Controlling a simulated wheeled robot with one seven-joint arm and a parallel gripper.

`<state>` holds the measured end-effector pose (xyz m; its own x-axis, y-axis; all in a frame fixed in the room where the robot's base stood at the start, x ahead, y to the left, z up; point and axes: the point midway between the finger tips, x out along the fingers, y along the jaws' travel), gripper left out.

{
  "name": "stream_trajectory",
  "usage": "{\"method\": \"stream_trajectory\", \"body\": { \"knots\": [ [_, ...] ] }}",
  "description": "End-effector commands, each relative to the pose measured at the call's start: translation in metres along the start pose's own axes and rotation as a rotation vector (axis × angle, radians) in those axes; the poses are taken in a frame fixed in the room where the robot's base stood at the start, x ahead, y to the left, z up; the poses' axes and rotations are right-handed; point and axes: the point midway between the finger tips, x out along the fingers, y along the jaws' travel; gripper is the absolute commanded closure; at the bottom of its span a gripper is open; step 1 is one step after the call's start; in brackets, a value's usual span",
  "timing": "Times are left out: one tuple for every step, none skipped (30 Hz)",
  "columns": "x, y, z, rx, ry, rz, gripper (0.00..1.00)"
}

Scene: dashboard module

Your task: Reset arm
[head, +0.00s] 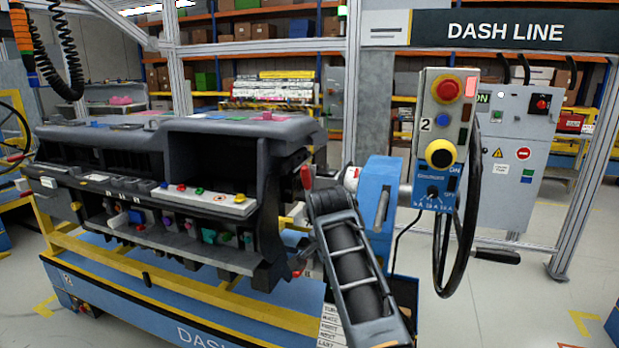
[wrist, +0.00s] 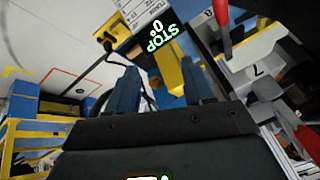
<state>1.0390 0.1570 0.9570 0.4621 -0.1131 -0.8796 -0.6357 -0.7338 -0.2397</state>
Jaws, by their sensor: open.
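My gripper (wrist: 160,82) shows in the wrist view as two blue fingers standing apart on a dark body. It is open. A yellow part (wrist: 170,72) appears between and beyond the fingers; I cannot tell how close it is. Green "STOP" lettering (wrist: 163,38) shows just past the fingertips. In the head view I cannot make out my gripper's fingers. The dark dashboard module (head: 240,128) rests on a blue and yellow stand, with several small coloured parts on its shelves.
A control box (head: 440,140) with a red button and a yellow button stands right of the module. A black wheel (head: 462,200) is beside it. Red-handled parts (wrist: 222,18) show at the right of the wrist view. A grey cabinet (head: 510,150) stands behind. Floor at the right is clear.

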Motion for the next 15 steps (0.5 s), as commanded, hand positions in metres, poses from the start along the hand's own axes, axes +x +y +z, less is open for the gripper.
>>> {"method": "stream_trajectory", "body": {
  "knots": [
    [0.021,0.023,0.009,-0.02,0.012,-0.005,0.48],
    [0.03,0.034,0.013,-0.034,0.023,-0.015,0.48],
    [0.042,0.048,0.019,-0.053,0.036,-0.027,0.48],
    [0.051,0.059,0.024,-0.067,0.045,-0.037,0.48],
    [0.058,0.07,0.029,-0.082,0.055,-0.045,0.48],
    [0.068,0.085,0.035,-0.1,0.068,-0.057,0.48],
    [0.074,0.096,0.04,-0.115,0.079,-0.065,0.48],
    [0.08,0.107,0.045,-0.129,0.088,-0.074,0.48],
    [0.087,0.123,0.053,-0.149,0.101,-0.085,0.48],
    [0.092,0.134,0.059,-0.162,0.11,-0.094,0.48],
    [0.096,0.146,0.064,-0.177,0.121,-0.103,0.48],
    [0.101,0.161,0.071,-0.195,0.135,-0.115,0.48],
    [0.103,0.173,0.077,-0.21,0.145,-0.123,0.48],
    [0.106,0.184,0.083,-0.224,0.153,-0.131,0.48],
    [0.108,0.2,0.091,-0.244,0.166,-0.143,0.48]
  ]
}}
